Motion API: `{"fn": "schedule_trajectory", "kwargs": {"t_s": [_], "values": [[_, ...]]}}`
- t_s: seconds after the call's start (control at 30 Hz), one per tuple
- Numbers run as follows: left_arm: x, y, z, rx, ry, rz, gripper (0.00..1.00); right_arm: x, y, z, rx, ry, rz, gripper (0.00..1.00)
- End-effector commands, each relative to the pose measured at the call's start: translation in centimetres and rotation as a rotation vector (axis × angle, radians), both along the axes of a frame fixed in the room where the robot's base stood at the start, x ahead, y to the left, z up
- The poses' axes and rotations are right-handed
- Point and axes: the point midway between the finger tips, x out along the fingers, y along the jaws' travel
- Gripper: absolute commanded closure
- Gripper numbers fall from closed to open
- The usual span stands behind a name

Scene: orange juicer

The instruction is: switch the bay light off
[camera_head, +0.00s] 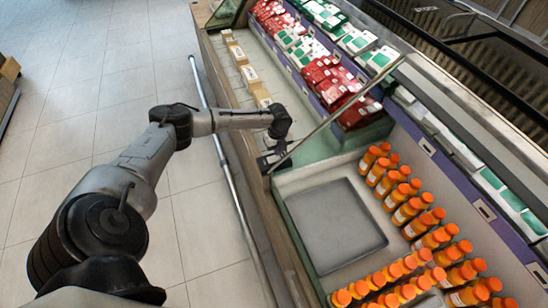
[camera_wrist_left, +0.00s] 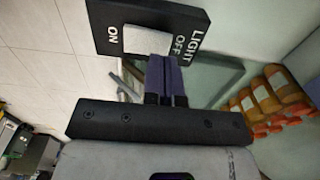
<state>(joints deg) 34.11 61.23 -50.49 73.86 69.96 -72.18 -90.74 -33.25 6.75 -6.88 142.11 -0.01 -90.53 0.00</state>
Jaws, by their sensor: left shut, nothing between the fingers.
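A black switch plate (camera_wrist_left: 107,15) marked LIGHT, ON and OFF shows at the top of the left wrist view. A white rocker (camera_wrist_left: 147,38) sits in it, between the ON and OFF marks. My left gripper (camera_wrist_left: 164,62) is shut and empty. Its fingertips overlap the lower edge of the rocker in the picture, toward the OFF side; I cannot tell whether they touch. In the head view the left gripper (camera_head: 274,156) is at the corner of the juice bay, where the plate is too small to make out. The right gripper is not in view.
Several orange bottles (camera_head: 402,196) stand in the bay around a grey flat panel (camera_head: 335,226). A slanted glass divider edge (camera_head: 345,108) runs close to the gripper. Red and green packs (camera_head: 335,88) fill the bays behind. The tiled floor (camera_head: 95,75) at left is clear.

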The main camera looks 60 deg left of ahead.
Motion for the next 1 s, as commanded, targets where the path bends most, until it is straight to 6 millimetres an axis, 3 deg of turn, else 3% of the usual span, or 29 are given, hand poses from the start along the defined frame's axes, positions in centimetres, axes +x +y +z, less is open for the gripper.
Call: {"fn": "schedule_trajectory", "kwargs": {"t_s": [1.0], "values": [[0.0,-0.02,-0.84,0.0,0.0,0.0,1.0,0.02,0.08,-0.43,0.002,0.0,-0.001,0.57]]}}
